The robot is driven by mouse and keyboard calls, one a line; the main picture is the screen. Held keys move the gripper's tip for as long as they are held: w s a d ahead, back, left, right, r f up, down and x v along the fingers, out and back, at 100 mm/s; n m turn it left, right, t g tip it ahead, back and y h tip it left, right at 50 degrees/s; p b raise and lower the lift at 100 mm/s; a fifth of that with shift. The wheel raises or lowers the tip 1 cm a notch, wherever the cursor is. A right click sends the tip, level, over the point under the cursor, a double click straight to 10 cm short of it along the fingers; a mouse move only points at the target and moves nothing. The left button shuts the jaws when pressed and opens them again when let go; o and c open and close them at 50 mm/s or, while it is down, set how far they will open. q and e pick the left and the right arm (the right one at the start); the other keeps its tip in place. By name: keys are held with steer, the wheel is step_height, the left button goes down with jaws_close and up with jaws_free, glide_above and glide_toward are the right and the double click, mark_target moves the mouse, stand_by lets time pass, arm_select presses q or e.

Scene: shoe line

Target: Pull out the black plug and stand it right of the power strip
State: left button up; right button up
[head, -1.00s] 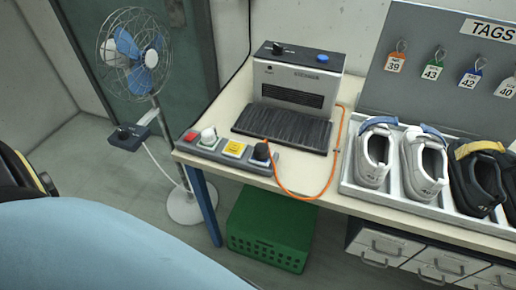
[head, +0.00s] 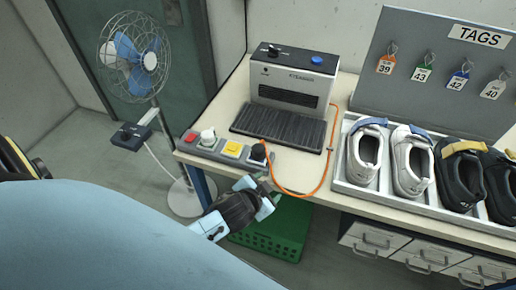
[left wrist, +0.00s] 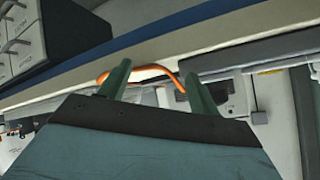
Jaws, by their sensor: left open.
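The grey power strip (head: 222,149) lies along the front left edge of the table. The black plug (head: 258,152) sits at its right end, with an orange cord (head: 297,193) looping off to the right. My left gripper (head: 268,190) is open and empty, just in front of the table edge, below and slightly right of the black plug. In the left wrist view its two fingers (left wrist: 158,82) stand apart, with the orange cord beyond them. My right gripper is not in view.
A grey heater-like machine (head: 293,85) with a black ribbed mat stands behind the strip. A tray (head: 349,185) of shoes fills the right side. A green crate (head: 275,235) is under the table. A fan (head: 135,60) stands left. Bare tabletop shows right of the strip.

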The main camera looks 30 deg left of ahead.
arm_select(q)
steer(key=w+d+r+m+t+h, duration=0.2)
steer(key=w+d+r+m+t, duration=0.15)
steer(key=w+r, duration=0.45)
steer(key=d+r+m+g+h+p, duration=0.1)
steer(key=d+r+m+g+h, duration=0.3)
steer(key=d+r+m+h, duration=1.1)
steer(key=s+a+f+m+g+y, duration=0.2)
steer(key=a+f+m+g+y, duration=0.4)
steer(key=f+m+g, duration=0.3)
steer(key=a+y, duration=0.3)
steer(key=a, duration=0.4)
steer(key=w+a+y, duration=0.1)
steer(key=a+y, duration=0.3)
steer(key=a, duration=0.2)
steer(key=w+a+g+y+p, duration=0.1)
steer(key=a+y, duration=0.2)
steer(key=a, duration=0.4)
steer(key=shift+a+f+m+y, duration=0.25)
steer(key=shift+a+m+y, duration=0.05)
steer(key=shift+m, duration=0.05)
